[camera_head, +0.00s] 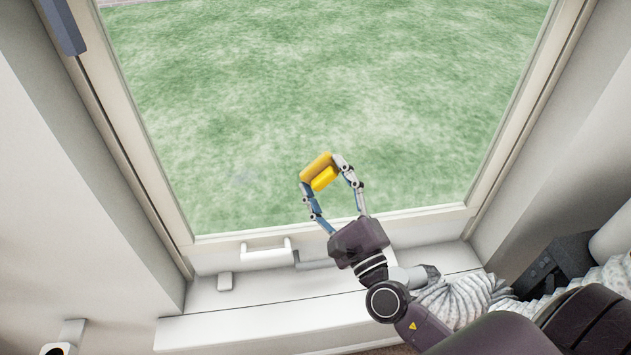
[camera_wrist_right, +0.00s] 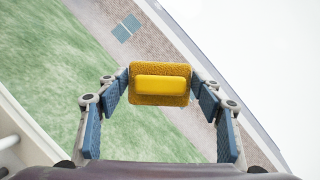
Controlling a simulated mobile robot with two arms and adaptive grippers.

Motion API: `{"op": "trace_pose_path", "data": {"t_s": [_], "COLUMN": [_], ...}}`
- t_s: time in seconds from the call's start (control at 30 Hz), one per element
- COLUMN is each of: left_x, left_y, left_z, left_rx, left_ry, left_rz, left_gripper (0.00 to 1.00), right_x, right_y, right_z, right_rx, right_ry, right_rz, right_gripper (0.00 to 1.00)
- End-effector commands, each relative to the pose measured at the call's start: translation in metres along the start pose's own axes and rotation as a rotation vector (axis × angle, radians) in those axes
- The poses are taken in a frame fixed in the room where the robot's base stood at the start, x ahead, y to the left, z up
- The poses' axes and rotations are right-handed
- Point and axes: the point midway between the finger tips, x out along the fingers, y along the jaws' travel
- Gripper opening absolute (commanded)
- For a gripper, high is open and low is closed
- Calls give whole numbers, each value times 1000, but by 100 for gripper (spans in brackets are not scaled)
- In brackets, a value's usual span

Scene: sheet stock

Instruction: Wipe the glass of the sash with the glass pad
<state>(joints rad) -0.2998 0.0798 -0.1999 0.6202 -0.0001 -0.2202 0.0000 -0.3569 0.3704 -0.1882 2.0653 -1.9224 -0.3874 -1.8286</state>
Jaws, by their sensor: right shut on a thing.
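The yellow glass pad (camera_head: 316,165) is in my right gripper (camera_head: 324,179), in front of the lower part of the sash glass (camera_head: 330,80). The gripper is shut on the pad, with one finger on each side. In the right wrist view the pad (camera_wrist_right: 160,98) shows its raised handle block between the two blue fingertips of the gripper (camera_wrist_right: 160,84). The pad's far face is turned to the glass; whether it touches the glass cannot be told. The sash frame (camera_head: 330,226) is pale and surrounds the glass. My left gripper is not in view.
A white handle (camera_head: 266,250) sits on the lower frame, with a grey bar (camera_head: 315,264) beside it. The white sill (camera_head: 260,325) runs below. Pale walls close in on both sides. A dark box (camera_head: 560,262) stands at the lower right. Grass shows through the glass.

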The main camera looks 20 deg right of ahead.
Motion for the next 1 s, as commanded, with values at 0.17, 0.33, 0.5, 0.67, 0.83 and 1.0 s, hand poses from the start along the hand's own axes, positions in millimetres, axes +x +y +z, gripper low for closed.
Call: {"op": "trace_pose_path", "data": {"t_s": [0.17, 0.33, 0.5, 0.67, 0.83, 1.0], "left_x": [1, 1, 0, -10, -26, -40], "left_y": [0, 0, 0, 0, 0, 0], "left_z": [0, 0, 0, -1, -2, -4], "left_rx": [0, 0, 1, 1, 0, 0], "left_ry": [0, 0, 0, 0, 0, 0], "left_rz": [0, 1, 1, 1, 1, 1], "left_gripper": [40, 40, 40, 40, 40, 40], "right_x": [-1, 0, 0, 3, 8, 12], "right_y": [-1, -1, -2, -10, -21, -32], "right_z": [-1, -1, -1, 6, 17, 27], "right_rx": [1, 1, 1, 1, 1, 1], "right_ry": [-1, 0, 0, -1, 0, 0], "right_rz": [0, 0, -1, -1, -1, -1], "right_gripper": [40, 40, 40, 40, 40, 40]}}
